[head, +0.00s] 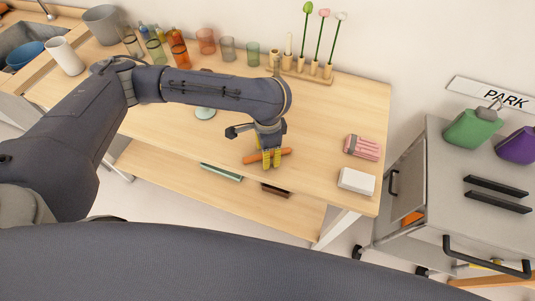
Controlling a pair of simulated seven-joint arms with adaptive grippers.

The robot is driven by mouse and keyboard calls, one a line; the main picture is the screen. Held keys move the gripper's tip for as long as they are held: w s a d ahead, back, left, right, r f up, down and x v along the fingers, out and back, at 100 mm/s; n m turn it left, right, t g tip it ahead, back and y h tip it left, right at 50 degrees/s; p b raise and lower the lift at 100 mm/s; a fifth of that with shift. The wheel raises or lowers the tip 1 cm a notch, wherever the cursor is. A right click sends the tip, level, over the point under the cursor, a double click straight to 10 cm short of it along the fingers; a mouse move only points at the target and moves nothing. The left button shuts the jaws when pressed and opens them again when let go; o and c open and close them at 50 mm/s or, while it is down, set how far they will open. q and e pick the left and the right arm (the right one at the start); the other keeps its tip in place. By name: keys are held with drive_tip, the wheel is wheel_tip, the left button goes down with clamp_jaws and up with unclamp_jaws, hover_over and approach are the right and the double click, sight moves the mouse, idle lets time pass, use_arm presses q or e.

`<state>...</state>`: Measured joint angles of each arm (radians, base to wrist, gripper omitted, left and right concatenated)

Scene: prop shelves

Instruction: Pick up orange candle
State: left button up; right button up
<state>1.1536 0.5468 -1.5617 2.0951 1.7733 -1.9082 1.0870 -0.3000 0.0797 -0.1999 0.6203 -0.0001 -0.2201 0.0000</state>
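The orange candle (251,160) lies on the wooden table, slightly slanted, near the front edge. My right gripper is not in view.
A pink striped pack (362,147) and a white box (356,181) lie to the right on the table (325,110). Glasses and bottles (178,48) and a flower stand (305,75) line the back. A grey drawer cabinet (460,165) stands at right.

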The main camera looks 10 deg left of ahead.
use_arm(q)
drive_tip(key=shift+f, duration=0.1)
clamp_jaws()
idle(0.4)
